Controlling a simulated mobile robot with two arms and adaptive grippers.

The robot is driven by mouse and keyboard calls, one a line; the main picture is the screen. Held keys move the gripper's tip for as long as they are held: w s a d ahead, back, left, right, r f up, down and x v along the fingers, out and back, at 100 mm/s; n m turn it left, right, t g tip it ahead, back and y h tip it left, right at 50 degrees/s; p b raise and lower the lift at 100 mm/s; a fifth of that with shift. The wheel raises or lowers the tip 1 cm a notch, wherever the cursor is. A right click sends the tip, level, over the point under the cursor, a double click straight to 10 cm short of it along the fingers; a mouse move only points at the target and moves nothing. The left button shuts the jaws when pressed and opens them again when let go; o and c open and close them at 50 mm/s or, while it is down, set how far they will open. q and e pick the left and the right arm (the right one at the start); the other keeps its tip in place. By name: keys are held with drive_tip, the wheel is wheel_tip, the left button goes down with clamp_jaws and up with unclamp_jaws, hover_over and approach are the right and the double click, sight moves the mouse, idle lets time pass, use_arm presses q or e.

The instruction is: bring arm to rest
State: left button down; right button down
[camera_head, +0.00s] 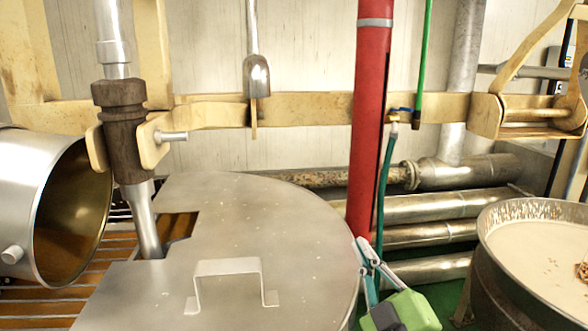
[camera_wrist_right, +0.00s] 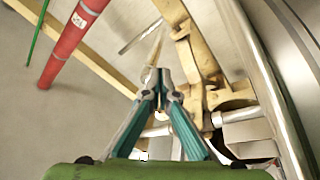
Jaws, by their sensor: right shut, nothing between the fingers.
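My right gripper (camera_head: 364,246) is at the lower middle of the head view, just right of the edge of a large grey metal lid (camera_head: 245,225). Its fingers point up, and its green and grey body is below them. In the right wrist view the two teal fingers of my right gripper (camera_wrist_right: 157,76) meet at their grey tips. They are shut with nothing between them. My left gripper is in neither view.
A flat handle (camera_head: 232,270) stands on the lid. A red pipe (camera_head: 368,110) rises close behind my right gripper. A round vat (camera_head: 540,240) with pale contents is at right. A tilted metal drum (camera_head: 45,210) is at left. Several metal pipes (camera_head: 430,207) run along the wall.

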drive_tip(key=s+d+f+m+g+h, duration=0.2)
drive_tip(key=s+f+g, duration=0.1)
drive_tip(key=f, duration=0.5)
drive_tip(key=s+d+f+m+g+h, duration=0.1)
drive_tip(key=s+d+f+m+g, duration=0.2)
drive_tip(key=f, duration=0.5)
drive_tip(key=s+d+f+m+g+h, duration=0.2)
drive_tip(key=s+f+g, duration=0.1)
drive_tip(key=f, duration=0.5)
drive_tip(key=s+f+m+g, duration=0.2)
drive_tip(key=s+f+g, duration=0.2)
drive_tip(key=s+f, duration=0.5)
drive_tip(key=s+f+m+g, duration=0.2)
drive_tip(key=s+f+g, duration=0.2)
drive_tip(key=s, duration=0.9)
wheel_tip(320, 180, down, 25)
drive_tip(key=g, duration=0.1)
drive_tip(key=s+d+f, duration=0.1)
drive_tip(key=s+f, duration=0.7)
drive_tip(key=s, duration=0.1)
drive_tip(key=s+d+f+n+g, duration=0.1)
drive_tip(key=s+d+f, duration=0.1)
drive_tip(key=s+f, duration=0.7)
drive_tip(key=shift+d+f+g, duration=0.2)
drive_tip(key=shift+d+g, duration=0.1)
